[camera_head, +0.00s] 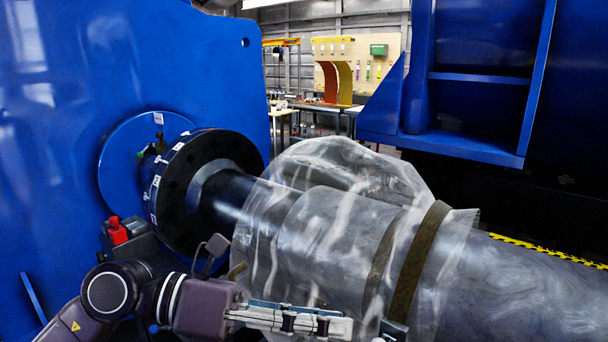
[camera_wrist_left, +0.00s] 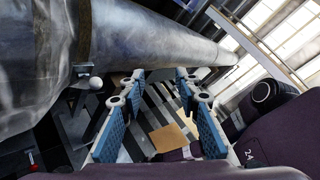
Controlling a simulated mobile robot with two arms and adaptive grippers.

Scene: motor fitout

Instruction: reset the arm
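My left arm comes in from the lower left in the head view. Its gripper (camera_head: 338,325) points right, in front of the lower side of a large motor shaft (camera_head: 480,285). In the left wrist view the two blue-padded fingers of the left gripper (camera_wrist_left: 160,78) stand apart with nothing between them. The grey shaft (camera_wrist_left: 150,40) runs beside and beyond them there. My right gripper is in neither view.
Clear plastic wrap (camera_head: 350,170) and a brown strap (camera_head: 418,262) surround the shaft. A black flange (camera_head: 178,190) joins it to a blue housing (camera_head: 60,130). A red-topped box (camera_head: 118,232) sits near my left arm. Blue steelwork (camera_head: 450,140) stands at the right.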

